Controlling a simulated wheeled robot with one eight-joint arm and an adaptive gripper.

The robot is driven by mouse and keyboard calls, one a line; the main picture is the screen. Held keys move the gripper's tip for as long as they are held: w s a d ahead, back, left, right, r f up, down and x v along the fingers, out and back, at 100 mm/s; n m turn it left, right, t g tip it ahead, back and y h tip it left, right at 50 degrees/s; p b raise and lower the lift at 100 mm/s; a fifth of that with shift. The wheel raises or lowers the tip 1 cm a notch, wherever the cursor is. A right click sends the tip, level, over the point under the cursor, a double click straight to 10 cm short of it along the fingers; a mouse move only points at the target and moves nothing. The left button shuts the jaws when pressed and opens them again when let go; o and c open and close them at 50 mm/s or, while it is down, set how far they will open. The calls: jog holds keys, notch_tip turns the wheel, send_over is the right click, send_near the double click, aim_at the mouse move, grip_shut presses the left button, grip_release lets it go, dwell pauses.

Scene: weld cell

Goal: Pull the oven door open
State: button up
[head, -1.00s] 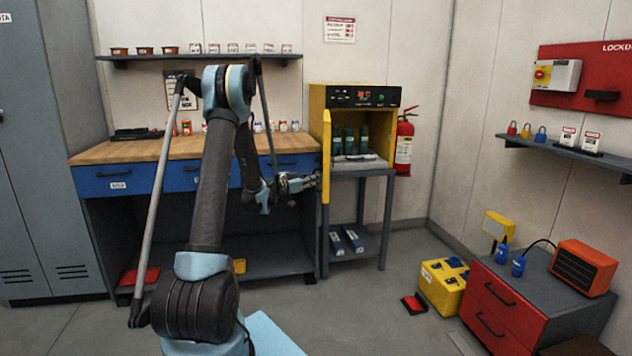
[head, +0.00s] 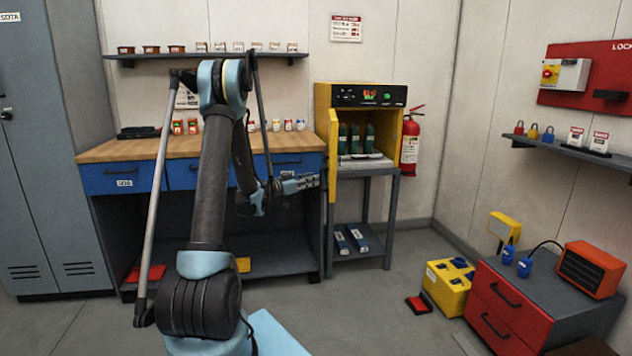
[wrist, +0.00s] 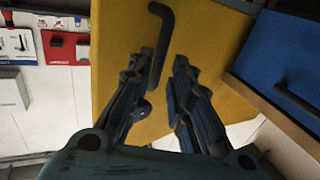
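The yellow oven (head: 322,97) stands on a grey stand at the back wall, right of the workbench. Its door (head: 333,155) stands open, swung out toward me on the left side, and green cylinders (head: 354,139) show inside. In the wrist view the door's yellow face (wrist: 215,45) fills the middle, with a black bar handle (wrist: 167,40) on it. My gripper (head: 316,180) is left of the door in the head view. In the wrist view my gripper (wrist: 162,75) has its fingers apart, with the handle's lower end by the left finger. Contact with the handle cannot be told.
The workbench (head: 200,148) with blue drawers is close to the left of the door. A fire extinguisher (head: 410,143) hangs right of the oven. A yellow box (head: 446,287) and a red drawer cabinet (head: 505,310) stand at the right. Floor before the oven is clear.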

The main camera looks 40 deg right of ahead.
jog(key=a, duration=0.7)
jog(key=shift+w+a, duration=0.2)
jog(key=shift+w, duration=0.25)
jog(key=shift+w, duration=0.1)
